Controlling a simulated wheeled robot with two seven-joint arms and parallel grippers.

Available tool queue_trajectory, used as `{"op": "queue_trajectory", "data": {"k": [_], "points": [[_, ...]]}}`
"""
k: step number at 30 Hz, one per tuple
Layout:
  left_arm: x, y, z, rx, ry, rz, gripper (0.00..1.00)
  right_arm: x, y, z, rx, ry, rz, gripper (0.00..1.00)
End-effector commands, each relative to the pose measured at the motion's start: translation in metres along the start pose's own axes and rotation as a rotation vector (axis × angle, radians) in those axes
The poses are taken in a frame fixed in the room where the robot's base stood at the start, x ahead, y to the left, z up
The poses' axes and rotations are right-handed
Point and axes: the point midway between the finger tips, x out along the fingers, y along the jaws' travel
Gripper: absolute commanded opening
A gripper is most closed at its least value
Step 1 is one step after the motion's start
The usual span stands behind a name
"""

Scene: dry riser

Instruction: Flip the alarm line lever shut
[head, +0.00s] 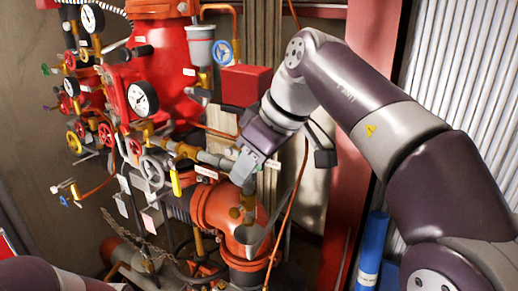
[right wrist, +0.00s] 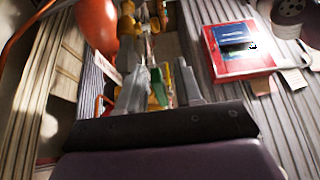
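Several valves and levers sit on the red riser pipework (head: 150,85). A yellow lever handle (head: 176,182) hangs down on the pipe left of my right gripper; I cannot read which tag marks the alarm line lever. My right gripper (head: 243,172) points down in front of the grey pipe, above the orange elbow pipe (head: 212,207). In the right wrist view, its two grey fingers (right wrist: 161,88) stand apart. A small green handle (right wrist: 158,88) shows between them, beyond the tips as far as I can tell; contact is unclear. My left gripper is out of view.
A red box (head: 246,85) is on the wall behind my right arm; a red box with a blue front (right wrist: 238,48) shows in the right wrist view. Gauges and red handwheels (head: 106,134) crowd the left. A blue cylinder (head: 371,250) stands at lower right.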

Motion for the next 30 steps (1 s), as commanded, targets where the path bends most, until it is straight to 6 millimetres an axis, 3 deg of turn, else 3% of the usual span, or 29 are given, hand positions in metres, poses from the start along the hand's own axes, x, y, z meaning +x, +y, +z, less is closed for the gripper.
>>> {"op": "queue_trajectory", "data": {"k": [12, 20, 26, 28, 30], "points": [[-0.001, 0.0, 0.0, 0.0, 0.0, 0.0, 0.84, -0.098, 0.002, -0.001, 0.0, 0.001, 0.003, 0.35], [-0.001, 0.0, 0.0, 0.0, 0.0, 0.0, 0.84, -0.117, 0.0, 0.0, 0.0, -0.002, 0.0, 0.35], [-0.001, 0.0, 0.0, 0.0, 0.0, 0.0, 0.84, -0.118, 0.0, 0.001, 0.0, -0.003, -0.001, 0.35], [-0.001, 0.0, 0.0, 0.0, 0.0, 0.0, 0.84, -0.117, -0.001, 0.0, -0.004, -0.001, -0.003, 0.43], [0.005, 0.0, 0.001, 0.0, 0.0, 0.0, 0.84, -0.11, -0.012, -0.004, -0.068, 0.022, -0.047, 0.43]]}}
